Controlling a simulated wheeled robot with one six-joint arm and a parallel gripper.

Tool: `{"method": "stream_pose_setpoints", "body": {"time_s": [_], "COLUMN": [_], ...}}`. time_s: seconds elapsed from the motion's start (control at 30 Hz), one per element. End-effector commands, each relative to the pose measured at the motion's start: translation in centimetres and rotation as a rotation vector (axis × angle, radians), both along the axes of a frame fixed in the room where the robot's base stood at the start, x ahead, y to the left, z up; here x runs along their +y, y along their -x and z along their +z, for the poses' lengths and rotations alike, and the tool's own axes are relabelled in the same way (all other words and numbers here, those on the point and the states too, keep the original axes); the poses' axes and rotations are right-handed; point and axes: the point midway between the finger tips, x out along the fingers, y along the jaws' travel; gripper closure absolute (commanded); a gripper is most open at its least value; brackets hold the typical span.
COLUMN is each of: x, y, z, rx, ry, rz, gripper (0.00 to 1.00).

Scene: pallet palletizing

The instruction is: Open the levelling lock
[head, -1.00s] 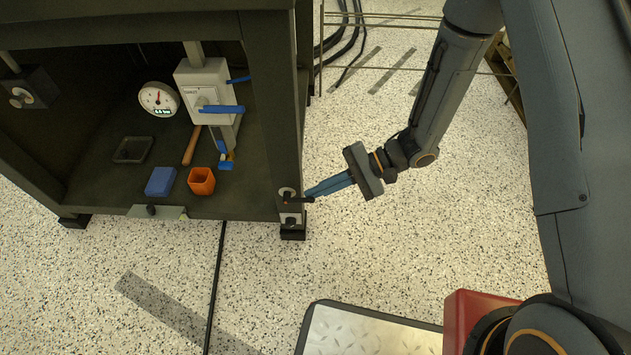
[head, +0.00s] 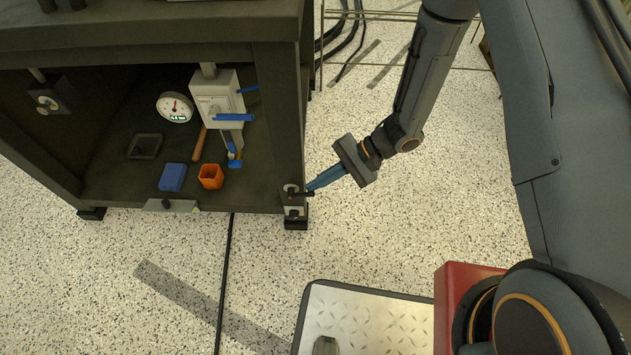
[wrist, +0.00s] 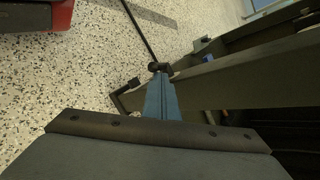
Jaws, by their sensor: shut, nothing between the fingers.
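The levelling lock appears to be the small light plate with a round fitting and a short black lever (head: 304,194) low on the cabinet's right front post. The lever points right, and a small red spot shows at its left end. My gripper (head: 310,187) has its blue fingers closed together. Their tips are at the lever, seemingly touching it; the exact contact cannot be told. In the wrist view, the shut fingers (wrist: 160,80) end at a black knob-like part (wrist: 158,67) beside the dark post. The fingers hide part of the lock there.
The dark cabinet (head: 250,190) holds a gauge (head: 175,107), a grey box (head: 212,95) with blue handles, a blue block (head: 172,177) and an orange cup (head: 210,176). A black cable (head: 227,270) crosses the floor.

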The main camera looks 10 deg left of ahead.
Motion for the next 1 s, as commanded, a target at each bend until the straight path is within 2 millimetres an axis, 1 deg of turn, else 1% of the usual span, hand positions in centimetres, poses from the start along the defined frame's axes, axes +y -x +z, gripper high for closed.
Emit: {"method": "stream_pose_setpoints", "body": {"time_s": [0.03,0.1,0.67,1.0], "x": [0.1,0.1,-0.1,0.0], "y": [0.5,0.5,0.5,0.5], "z": [0.5,0.6,0.6,1.9], "rx": [0.006,0.006,0.009,0.009], "ry": [-0.001,0.0,0.0,0.0], "rz": [0.003,0.003,0.0,0.002], "gripper": [1.0,1.0,1.0,1.0]}}
